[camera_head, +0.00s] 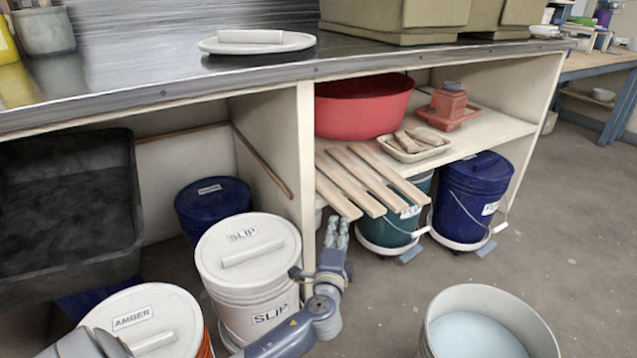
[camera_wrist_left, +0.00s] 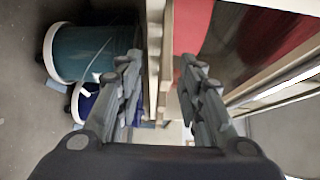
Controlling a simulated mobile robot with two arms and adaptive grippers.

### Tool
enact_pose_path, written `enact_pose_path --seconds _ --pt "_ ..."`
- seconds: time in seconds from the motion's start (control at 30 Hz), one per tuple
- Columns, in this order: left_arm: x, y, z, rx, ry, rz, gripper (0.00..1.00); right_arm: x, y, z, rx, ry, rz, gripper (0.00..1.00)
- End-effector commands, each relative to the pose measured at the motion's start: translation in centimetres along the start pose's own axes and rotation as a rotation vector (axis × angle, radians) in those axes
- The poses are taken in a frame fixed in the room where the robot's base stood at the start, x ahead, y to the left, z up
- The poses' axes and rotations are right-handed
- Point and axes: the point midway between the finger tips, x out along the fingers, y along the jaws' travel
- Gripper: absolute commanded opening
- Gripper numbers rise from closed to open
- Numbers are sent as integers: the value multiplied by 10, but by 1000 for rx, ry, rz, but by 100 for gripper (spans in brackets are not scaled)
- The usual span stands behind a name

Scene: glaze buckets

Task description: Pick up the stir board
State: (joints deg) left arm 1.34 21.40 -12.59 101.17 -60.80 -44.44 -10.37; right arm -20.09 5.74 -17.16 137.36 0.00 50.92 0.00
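The stir boards are several long pale wooden slats (camera_head: 357,183) side by side on the shelf, their near ends jutting past its front edge. I cannot tell which one is meant. My left gripper (camera_head: 337,228) is just below and in front of the leftmost board's near end, fingers pointing up, apart from it as far as I can tell. In the left wrist view the two fingers (camera_wrist_left: 159,62) are spread, with pale edges of wood or shelf behind the gap. Nothing is visibly held. My right gripper is not in view.
A red tub (camera_head: 362,108) and a small tray (camera_head: 412,147) stand behind the boards. Below are a teal bucket (camera_head: 385,228) and a blue bucket (camera_head: 473,195). The white SLIP bucket (camera_head: 250,275) is left of my gripper. An open bucket (camera_head: 480,300) stands front right.

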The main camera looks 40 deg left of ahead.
Motion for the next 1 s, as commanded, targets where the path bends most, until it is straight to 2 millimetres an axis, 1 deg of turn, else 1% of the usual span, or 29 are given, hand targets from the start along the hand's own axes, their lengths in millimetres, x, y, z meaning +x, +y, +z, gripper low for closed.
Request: enact_pose_path --seconds 0.07,0.3,0.4,0.6,0.83,1.0 --pt "7 -2 0 7 2 -10 35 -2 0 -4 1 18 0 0" --pt "42 -2 0 8 0 -10 35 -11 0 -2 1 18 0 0" --pt "52 -2 0 7 1 -8 35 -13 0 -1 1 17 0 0" --pt "63 -3 0 6 1 -8 35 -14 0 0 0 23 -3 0" --pt "94 -6 1 5 -1 -8 35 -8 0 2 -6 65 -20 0" --pt "107 -7 1 6 1 -7 35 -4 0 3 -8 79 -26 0"
